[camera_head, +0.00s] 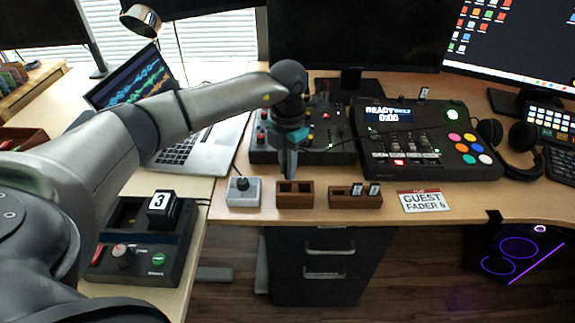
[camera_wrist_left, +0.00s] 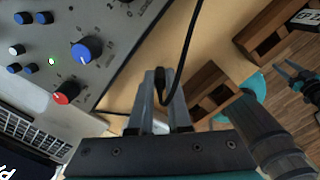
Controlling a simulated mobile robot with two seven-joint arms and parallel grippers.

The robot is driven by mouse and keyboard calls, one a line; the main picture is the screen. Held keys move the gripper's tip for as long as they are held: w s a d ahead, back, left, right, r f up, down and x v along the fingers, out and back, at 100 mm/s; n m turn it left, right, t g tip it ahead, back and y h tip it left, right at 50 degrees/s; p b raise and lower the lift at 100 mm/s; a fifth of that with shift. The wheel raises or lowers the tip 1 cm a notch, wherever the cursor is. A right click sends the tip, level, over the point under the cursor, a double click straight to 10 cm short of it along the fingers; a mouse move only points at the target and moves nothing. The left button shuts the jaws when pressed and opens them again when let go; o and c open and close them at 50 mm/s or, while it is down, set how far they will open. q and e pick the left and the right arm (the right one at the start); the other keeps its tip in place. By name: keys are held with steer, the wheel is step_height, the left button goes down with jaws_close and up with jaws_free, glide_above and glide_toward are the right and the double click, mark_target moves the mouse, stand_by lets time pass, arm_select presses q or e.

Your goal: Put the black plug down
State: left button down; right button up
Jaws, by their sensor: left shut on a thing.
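My left gripper (camera_head: 289,168) points down just above the two-slot wooden holder (camera_head: 295,200) near the front edge of the desk.
A second wooden holder (camera_head: 340,200) with small tags stands to the right, a grey knob box (camera_head: 244,192) to the left. A mixer (camera_head: 330,152) and a pad controller (camera_head: 430,150) stand behind. A guest fader card (camera_head: 422,201) lies near the front edge.

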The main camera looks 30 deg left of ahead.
arm_select(q)
steer(key=shift+f, duration=0.45)
steer(key=c, duration=1.1)
jaws_free()
steer(key=shift+o, duration=1.2)
arm_select(e)
steer(key=shift+w+a+r, duration=0.2)
steer(key=shift+a+r, duration=0.05)
steer(key=shift+r, duration=0.1)
arm_select(q)
steer(key=shift+r, duration=0.1)
steer(key=shift+r, duration=0.1)
step_height(320, 180, up, 11)
steer(key=p, duration=0.3)
steer(key=shift+r+p, duration=0.2)
steer(key=shift+p, duration=0.2)
steer(key=shift+r, duration=0.7)
arm_select(e)
steer(key=s+d+f, duration=0.5)
steer(key=s, duration=0.1)
steer(key=shift+s, duration=0.2)
